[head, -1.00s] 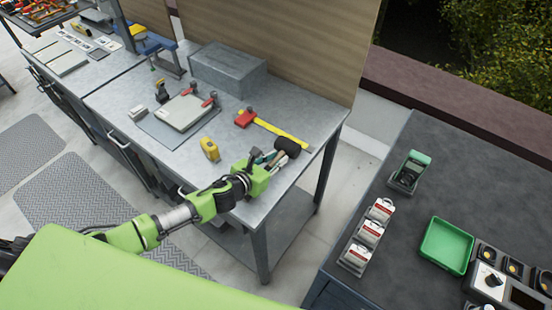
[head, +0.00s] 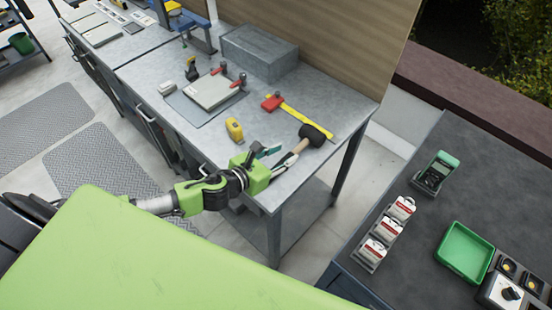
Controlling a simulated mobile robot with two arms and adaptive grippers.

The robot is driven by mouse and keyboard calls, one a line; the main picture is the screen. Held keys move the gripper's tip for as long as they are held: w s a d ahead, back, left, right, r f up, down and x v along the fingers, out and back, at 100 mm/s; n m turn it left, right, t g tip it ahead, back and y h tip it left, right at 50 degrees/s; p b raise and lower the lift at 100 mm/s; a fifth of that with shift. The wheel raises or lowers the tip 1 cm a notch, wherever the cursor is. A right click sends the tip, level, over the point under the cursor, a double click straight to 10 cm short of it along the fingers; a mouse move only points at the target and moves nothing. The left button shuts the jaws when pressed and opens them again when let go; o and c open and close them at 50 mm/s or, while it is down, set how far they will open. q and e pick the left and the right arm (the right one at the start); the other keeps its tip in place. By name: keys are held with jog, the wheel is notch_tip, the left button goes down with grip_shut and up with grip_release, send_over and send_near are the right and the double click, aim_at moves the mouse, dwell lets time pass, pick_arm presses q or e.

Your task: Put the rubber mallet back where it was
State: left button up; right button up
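The rubber mallet (head: 311,135) lies on the grey metal workbench (head: 300,85), near its front right corner. It has a black head and a light wooden handle that points toward my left gripper. My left gripper (head: 277,157) is at the bench's front edge, at the handle end of the mallet. Its two fingers look spread apart, one on each side of the handle's line. I cannot tell whether a finger touches the handle. My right gripper is not in view.
A yellow tape measure (head: 234,129) and a red tool with a yellow strip (head: 272,103) lie near the mallet. A grey box (head: 260,53) stands at the back. A dark counter (head: 410,235) with a green tray (head: 465,251) is at the right, across a gap.

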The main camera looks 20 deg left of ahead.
pick_arm(q)
jog(key=shift+v, duration=1.1)
jog(key=shift+s+a+r, duration=0.1)
jog(key=shift+s+r, duration=0.05)
jog(key=shift+s, duration=0.25)
